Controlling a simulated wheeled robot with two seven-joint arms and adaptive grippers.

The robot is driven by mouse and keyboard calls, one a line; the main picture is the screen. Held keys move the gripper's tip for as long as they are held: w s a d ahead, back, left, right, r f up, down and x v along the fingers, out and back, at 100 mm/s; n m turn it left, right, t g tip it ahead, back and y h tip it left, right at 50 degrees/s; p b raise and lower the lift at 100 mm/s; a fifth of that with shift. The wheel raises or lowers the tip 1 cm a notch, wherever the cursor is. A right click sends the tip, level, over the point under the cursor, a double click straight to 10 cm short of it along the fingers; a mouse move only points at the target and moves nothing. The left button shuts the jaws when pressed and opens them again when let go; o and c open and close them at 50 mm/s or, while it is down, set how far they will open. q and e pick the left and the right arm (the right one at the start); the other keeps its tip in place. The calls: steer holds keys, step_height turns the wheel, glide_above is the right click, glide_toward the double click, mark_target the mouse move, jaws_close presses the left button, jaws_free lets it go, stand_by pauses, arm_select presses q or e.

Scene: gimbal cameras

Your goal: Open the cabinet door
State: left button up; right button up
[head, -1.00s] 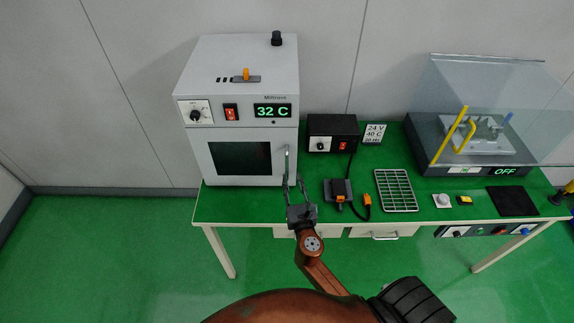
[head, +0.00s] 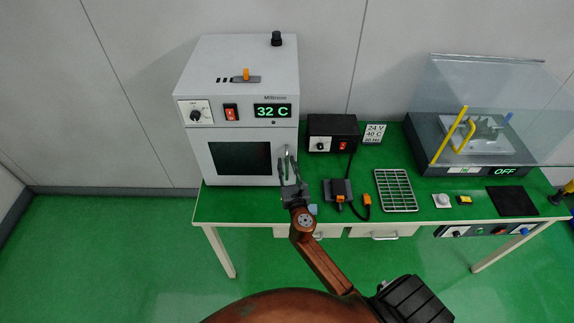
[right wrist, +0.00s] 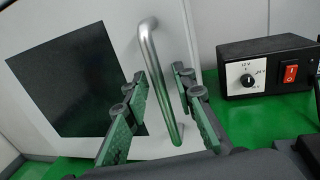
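The cabinet (head: 232,110) is a light grey oven-like box with a dark window, a dial, a red switch and a green "32 C" display. Its door (head: 200,158) looks shut. A vertical metal bar handle (head: 287,163) stands on the door's right side; it also shows in the right wrist view (right wrist: 165,85). My right gripper (head: 290,175) is open at the handle. In the right wrist view its green-padded fingers (right wrist: 160,100) stand on either side of the bar, with visible gaps. My left gripper is not in view.
The cabinet stands at the left end of a green-topped bench (head: 240,205). A black power box (head: 333,133), a small dark device (head: 338,190) and a wire rack (head: 395,190) lie to its right. A clear-hooded machine (head: 480,130) stands further right. Floor at left is clear.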

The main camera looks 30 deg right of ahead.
jaws_close()
stand_by(0.5)
